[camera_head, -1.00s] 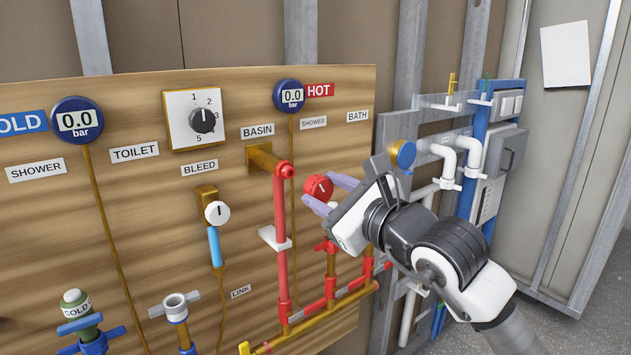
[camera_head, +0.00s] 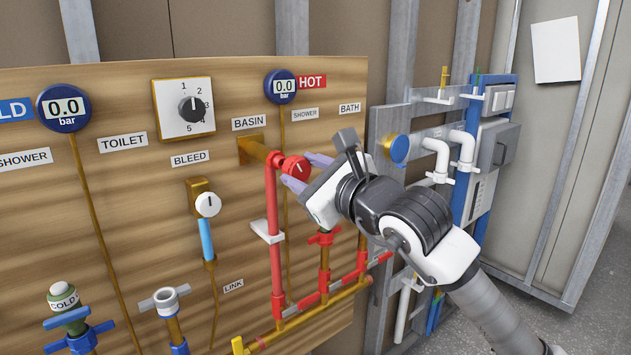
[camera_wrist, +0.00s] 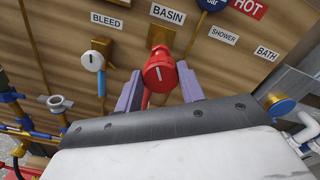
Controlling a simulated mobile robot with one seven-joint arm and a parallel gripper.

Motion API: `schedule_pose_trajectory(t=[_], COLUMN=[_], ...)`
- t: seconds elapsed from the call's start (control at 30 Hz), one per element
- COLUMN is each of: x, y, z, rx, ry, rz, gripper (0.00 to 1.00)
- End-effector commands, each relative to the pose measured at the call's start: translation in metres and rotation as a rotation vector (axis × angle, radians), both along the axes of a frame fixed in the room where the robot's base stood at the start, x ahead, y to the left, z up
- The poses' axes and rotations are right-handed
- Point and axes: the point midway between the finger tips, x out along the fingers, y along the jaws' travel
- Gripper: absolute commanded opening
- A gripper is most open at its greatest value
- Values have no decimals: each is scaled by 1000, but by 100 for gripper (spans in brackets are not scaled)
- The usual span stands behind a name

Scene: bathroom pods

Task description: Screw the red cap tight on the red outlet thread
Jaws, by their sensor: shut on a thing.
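The red cap (camera_head: 297,167), with a white line on its face, sits between the two purple fingers of my gripper (camera_head: 305,173). My gripper is shut on it. In the head view the cap is right up against the front end of the red BASIN outlet (camera_head: 271,161). In the wrist view the cap's face (camera_wrist: 159,76) is between the fingers, with its white line close to upright. The cap hides the outlet thread, so I cannot tell how far the two are engaged. The red pipe (camera_head: 273,205) runs down from the outlet.
The brass BASIN fitting (camera_head: 250,149) is behind the outlet on the wooden board (camera_head: 130,230). The HOT gauge (camera_head: 281,87) is above. The white BLEED knob (camera_head: 208,204) is to the left. Red branch valves (camera_head: 325,238) are below my gripper. A blue round cap (camera_head: 399,149) is to the right.

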Motion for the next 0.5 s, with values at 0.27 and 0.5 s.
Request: schedule_pose_trajectory(t=[0.27, 0.5], x=[13, 14], y=[10, 11], z=[-1, 0], rx=[-1, -1], ry=[-1, -1], rz=[0, 0], gripper=[17, 17])
